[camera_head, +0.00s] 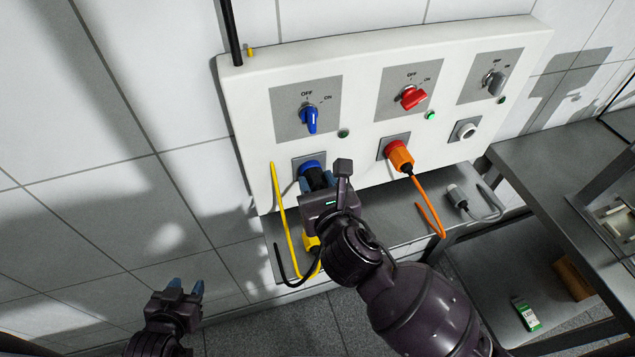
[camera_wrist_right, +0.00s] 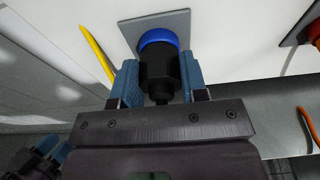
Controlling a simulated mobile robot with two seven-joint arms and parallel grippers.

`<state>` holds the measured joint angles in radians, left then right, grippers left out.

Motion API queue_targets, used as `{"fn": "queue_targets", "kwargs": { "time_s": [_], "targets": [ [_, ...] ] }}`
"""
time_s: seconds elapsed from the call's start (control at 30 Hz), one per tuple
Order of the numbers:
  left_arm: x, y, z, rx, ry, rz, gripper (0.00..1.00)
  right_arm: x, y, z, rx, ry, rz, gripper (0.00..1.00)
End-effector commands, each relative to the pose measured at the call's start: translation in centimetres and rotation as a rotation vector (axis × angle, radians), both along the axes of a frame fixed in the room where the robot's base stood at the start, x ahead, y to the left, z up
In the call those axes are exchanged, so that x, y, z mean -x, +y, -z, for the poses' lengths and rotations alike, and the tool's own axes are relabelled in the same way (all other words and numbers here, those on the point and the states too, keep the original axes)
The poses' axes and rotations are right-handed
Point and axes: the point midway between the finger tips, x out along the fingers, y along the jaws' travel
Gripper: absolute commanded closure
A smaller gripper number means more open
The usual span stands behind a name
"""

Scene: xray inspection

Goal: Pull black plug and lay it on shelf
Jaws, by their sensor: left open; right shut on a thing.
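The black plug (camera_wrist_right: 158,75) sits at the blue socket (camera_wrist_right: 160,38) in the right wrist view; its front end meets the blue ring. The blue socket also shows in the head view (camera_head: 309,166) on the white panel's lower left. My right gripper (camera_head: 318,181) is shut on the black plug, one finger on each side, as the right wrist view (camera_wrist_right: 160,85) shows. The grey shelf (camera_head: 395,222) runs below the panel. My left gripper (camera_head: 186,288) is open and empty at the lower left, well away from the panel.
An orange plug (camera_head: 399,156) sits in the red socket, its orange cable hanging over the shelf. A grey plug (camera_head: 457,196) lies on the shelf, below an empty white socket (camera_head: 465,130). A yellow cable (camera_head: 281,215) and yellow plug (camera_head: 312,243) are near my right gripper. A grey table (camera_head: 560,170) stands at right.

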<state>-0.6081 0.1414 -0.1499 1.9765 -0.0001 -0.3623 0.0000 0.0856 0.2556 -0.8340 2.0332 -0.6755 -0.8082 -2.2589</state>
Motion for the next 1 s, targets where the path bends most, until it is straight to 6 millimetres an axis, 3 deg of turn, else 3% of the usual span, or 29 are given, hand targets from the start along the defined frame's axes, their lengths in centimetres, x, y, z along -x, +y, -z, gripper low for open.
{"fn": "queue_targets", "kwargs": {
  "time_s": [0.6, 1.0],
  "targets": [
    [0.0, 0.0, -0.2, 0.0, 0.0, 0.0, 0.57, 0.4, -0.1, 0.0, 0.0, 0.0, 0.0, 0.93],
    [0.1, 0.0, -0.7, 0.0, 0.004, 0.0, 0.57, 2.0, -0.7, -0.1, 0.001, 0.0, 0.001, 0.93]
  ]
}}
